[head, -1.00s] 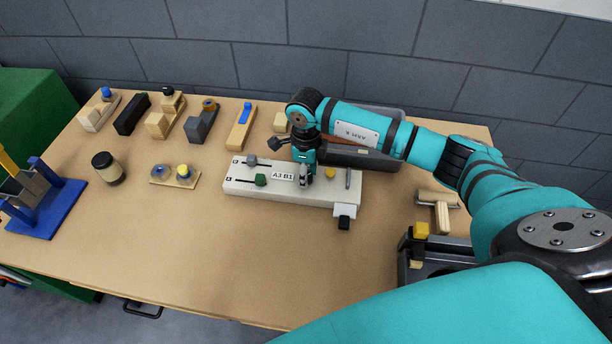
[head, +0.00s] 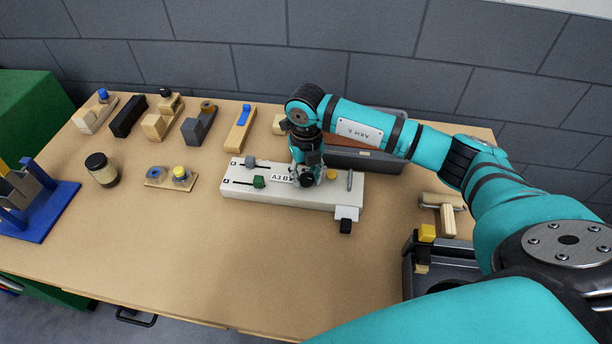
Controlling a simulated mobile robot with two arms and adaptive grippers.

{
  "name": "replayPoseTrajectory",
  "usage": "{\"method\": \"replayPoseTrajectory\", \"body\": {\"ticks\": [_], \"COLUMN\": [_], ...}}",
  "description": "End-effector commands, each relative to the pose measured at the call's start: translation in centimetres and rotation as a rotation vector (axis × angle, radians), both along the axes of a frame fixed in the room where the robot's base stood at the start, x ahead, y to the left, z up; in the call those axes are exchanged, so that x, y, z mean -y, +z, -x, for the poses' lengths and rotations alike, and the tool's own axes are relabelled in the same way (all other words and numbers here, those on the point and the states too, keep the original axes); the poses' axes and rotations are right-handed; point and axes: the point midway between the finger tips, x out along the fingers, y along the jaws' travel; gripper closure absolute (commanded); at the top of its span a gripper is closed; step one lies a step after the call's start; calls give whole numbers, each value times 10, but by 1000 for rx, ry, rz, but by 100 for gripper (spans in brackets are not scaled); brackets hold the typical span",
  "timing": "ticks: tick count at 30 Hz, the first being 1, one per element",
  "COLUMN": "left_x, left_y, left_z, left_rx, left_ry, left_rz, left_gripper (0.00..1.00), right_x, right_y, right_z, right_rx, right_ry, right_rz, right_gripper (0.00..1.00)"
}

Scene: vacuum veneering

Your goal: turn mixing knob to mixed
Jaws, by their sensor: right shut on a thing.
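A white mixing panel (head: 270,195) lies on the middle of the table. It has a grey slider (head: 249,161), a green slider (head: 258,182), a small display, a yellow knob (head: 331,174) and an upright metal pin (head: 349,180). My right gripper (head: 306,181) points down onto the panel between the display and the yellow knob. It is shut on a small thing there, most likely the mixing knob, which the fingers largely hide. Where that knob points cannot be told. My left gripper is not in view.
A dark grey tray (head: 365,160) stands behind the panel, and another dark holder (head: 410,270) is at the right front. A wooden roller (head: 443,203), a jar (head: 102,169), several wooden planes and a blue stand (head: 45,212) are around. The front middle of the table is clear.

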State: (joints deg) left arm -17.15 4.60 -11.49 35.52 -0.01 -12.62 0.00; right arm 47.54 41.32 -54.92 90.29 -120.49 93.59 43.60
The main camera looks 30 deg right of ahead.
Motion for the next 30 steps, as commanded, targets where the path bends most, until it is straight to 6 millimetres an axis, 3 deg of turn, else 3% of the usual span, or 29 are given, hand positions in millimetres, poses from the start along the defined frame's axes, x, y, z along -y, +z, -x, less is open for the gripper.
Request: {"method": "replayPoseTrajectory", "body": {"ticks": [30], "left_x": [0], "left_y": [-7], "left_z": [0], "left_rx": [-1], "left_ry": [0], "left_rz": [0], "left_gripper": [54], "right_x": [1], "right_y": [2], "right_z": [-1], "right_rx": [4], "right_ry": [-961], "right_rz": [-1], "right_gripper": [99]}}
